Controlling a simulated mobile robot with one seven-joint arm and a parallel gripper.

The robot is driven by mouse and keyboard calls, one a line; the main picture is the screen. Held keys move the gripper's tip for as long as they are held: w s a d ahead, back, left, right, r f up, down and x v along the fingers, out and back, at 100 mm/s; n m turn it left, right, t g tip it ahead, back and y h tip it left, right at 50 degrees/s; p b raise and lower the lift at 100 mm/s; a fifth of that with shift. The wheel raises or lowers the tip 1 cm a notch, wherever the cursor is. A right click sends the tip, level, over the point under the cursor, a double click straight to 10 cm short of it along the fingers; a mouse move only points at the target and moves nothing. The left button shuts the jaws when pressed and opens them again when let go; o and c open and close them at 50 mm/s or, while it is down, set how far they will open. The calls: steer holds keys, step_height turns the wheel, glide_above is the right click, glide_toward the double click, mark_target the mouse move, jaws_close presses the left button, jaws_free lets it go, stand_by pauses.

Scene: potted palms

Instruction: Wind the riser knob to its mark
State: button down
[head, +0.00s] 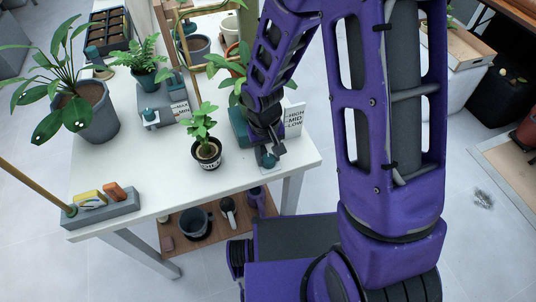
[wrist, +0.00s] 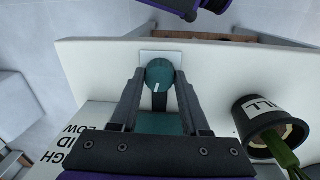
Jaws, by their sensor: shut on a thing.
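The riser knob (wrist: 160,72) is round and teal with a short white line on its face, seen in the wrist view between my fingertips. It sits over a pale plate (wrist: 147,55) near the table's edge. My gripper (wrist: 160,80) is shut on the knob, one finger on each side. In the head view my gripper (head: 267,148) reaches down at the table's front right corner, with a bit of the teal knob (head: 269,161) showing below it. A card (head: 294,120) reading HIGH, MID, LOW stands beside it; it is upside down in the wrist view (wrist: 78,140).
A small plant in a labelled black pot (head: 206,154) stands left of my gripper. A second teal-knobbed device (head: 149,116) with a MAX/MIN card (head: 180,109) is further left. A large potted plant (head: 85,110) and a grey tray (head: 103,207) stand at left. The front middle of the white table (head: 165,190) is clear.

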mark_target(265, 159)
steer(key=n, duration=0.3)
steer(key=shift+c, duration=1.9)
jaws_free()
step_height(265, 159, up, 18)
steer(key=p, duration=0.1)
steer(key=shift+s+a+f+p, duration=0.25)
steer(key=shift+a+p, duration=0.05)
steer(key=shift+a, duration=0.1)
steer(key=shift+w, duration=0.15)
